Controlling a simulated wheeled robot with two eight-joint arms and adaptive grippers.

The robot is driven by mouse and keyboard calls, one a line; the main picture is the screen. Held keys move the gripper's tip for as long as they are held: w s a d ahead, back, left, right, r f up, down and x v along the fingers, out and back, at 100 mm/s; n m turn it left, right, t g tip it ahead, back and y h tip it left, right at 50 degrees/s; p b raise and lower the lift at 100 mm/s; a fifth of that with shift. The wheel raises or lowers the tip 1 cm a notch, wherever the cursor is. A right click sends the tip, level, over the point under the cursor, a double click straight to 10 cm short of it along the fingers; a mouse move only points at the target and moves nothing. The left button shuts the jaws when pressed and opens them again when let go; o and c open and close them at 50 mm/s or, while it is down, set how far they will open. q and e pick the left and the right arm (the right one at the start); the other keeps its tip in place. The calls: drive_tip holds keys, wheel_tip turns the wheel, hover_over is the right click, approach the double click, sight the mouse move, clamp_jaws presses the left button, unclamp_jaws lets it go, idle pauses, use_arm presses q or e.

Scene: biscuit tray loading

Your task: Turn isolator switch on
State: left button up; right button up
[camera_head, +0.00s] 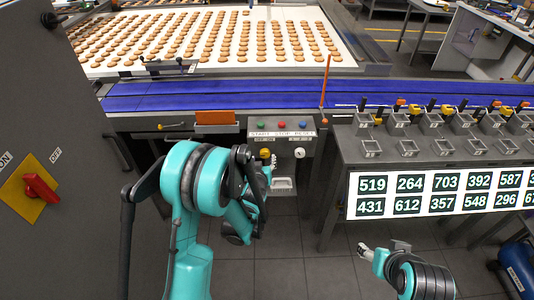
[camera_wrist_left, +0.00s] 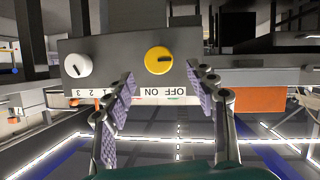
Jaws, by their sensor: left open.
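The red isolator handle (camera_head: 41,187) sits on a yellow plate (camera_head: 18,203) on the dark cabinet at the left of the head view, with ON and OFF labels beside it. It is tilted and lies between the labels. My left gripper (camera_head: 268,168) is far to its right, at the grey control box. In the left wrist view my left gripper (camera_wrist_left: 160,75) is open and empty, its fingers either side of a yellow knob (camera_wrist_left: 158,60) labelled ON and OFF, with no contact visible. My right gripper (camera_head: 368,252) is low at the right, its jaws unclear.
The control box has green, red and blue buttons and a white knob (camera_head: 299,153); the knob also shows in the left wrist view (camera_wrist_left: 78,65). A blue conveyor (camera_head: 220,95) and biscuit tray (camera_head: 345,60) lie behind. A numbered rack (camera_head: 350,150) stands right.

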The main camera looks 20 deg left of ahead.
sight(265, 155)
use_arm(q)
drive_tip(key=b+x, duration=0.1)
drive_tip(key=x, duration=0.4)
drive_tip(key=shift+w+f, duration=0.1)
drive_tip(key=shift+w, duration=0.05)
drive_tip(key=c, duration=1.2)
